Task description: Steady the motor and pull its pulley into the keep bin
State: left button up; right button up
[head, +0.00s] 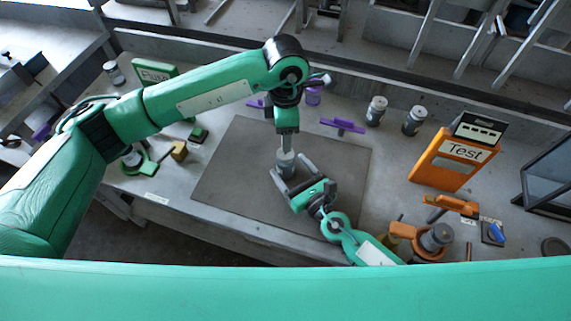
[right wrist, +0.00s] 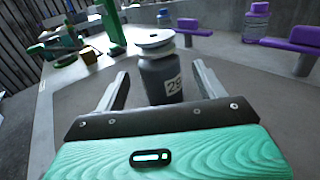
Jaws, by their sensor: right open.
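The motor (head: 286,166) is a grey upright cylinder on the dark mat. In the right wrist view the motor (right wrist: 165,80) bears a white "28" label, and its pale round pulley (right wrist: 155,40) sits on top. My right gripper (head: 291,177) is open, with one finger on each side of the motor; both fingers also show in the right wrist view (right wrist: 160,88), apart from it. My left gripper (head: 286,140) points down just above the motor in the head view; whether its fingers are apart is unclear. I cannot tell which container is the keep bin.
The dark mat (head: 230,170) is mostly bare. Purple stands (head: 342,126) and grey canisters (head: 376,111) are behind it. An orange "Test" panel (head: 447,160) and orange fixtures (head: 436,240) stand at right. A green sign (head: 153,71) and small parts are at left.

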aim_at(286, 155)
jog(key=x, duration=0.5)
pick_arm(q)
jog(key=shift+o, duration=0.4)
pick_arm(e)
jog(key=c, duration=1.5)
jog(key=shift+o, duration=0.2)
pick_arm(q)
notch_tip(286, 155, up, 4)
jog(key=n, duration=0.7)
pick_arm(e)
jog(key=shift+f, duration=0.1)
pick_arm(q)
jog(key=shift+n, duration=0.3)
notch_tip(286, 155, down, 12)
jog(key=shift+r, duration=0.1)
jog(key=shift+c, duration=0.2)
